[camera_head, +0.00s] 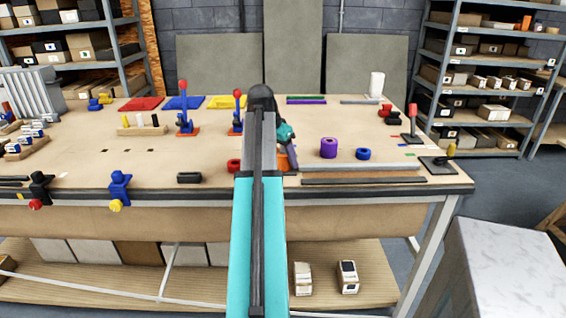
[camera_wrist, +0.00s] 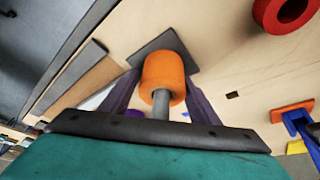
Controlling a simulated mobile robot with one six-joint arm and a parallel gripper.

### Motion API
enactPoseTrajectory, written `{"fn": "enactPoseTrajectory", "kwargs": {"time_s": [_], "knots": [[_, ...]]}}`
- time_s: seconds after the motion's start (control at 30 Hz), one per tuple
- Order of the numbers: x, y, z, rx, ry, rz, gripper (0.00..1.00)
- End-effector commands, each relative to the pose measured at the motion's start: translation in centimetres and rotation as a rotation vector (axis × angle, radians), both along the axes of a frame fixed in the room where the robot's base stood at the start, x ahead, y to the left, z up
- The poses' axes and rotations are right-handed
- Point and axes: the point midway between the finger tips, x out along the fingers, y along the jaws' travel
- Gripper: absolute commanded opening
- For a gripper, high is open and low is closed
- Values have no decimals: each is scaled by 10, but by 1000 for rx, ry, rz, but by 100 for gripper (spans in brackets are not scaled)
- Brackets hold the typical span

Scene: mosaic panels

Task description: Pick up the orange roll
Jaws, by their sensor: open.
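The orange roll (camera_wrist: 163,72) sits on a grey peg (camera_wrist: 161,104) with a flat dark grey base (camera_wrist: 160,45), as the wrist view shows. The peg's end sticks out of the roll toward the camera. My gripper (camera_wrist: 162,80) is open, with one finger on each side of the roll; I cannot tell whether either finger touches it. In the head view the orange roll (camera_head: 292,157) is partly hidden by my arm, and my gripper's fingers do not show clearly.
A red roll (camera_wrist: 286,12) lies on the wooden table, partly behind my arm in the head view. A purple roll (camera_head: 328,148) and a blue roll (camera_head: 362,154) stand to the right. A grey bar (camera_head: 362,180) lies near the front edge. Red-and-blue toggle clamps (camera_head: 184,115) stand to the left.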

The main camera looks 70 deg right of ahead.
Motion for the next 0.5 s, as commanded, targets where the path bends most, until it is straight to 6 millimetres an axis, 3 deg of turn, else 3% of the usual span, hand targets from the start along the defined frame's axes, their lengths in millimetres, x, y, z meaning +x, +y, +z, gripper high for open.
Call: {"fn": "enactPoseTrajectory", "kwargs": {"time_s": [0.33,0.5], "knots": [[0,0,0,0,0,-1,56],[-1,0,0,0,0,-1,29]]}}
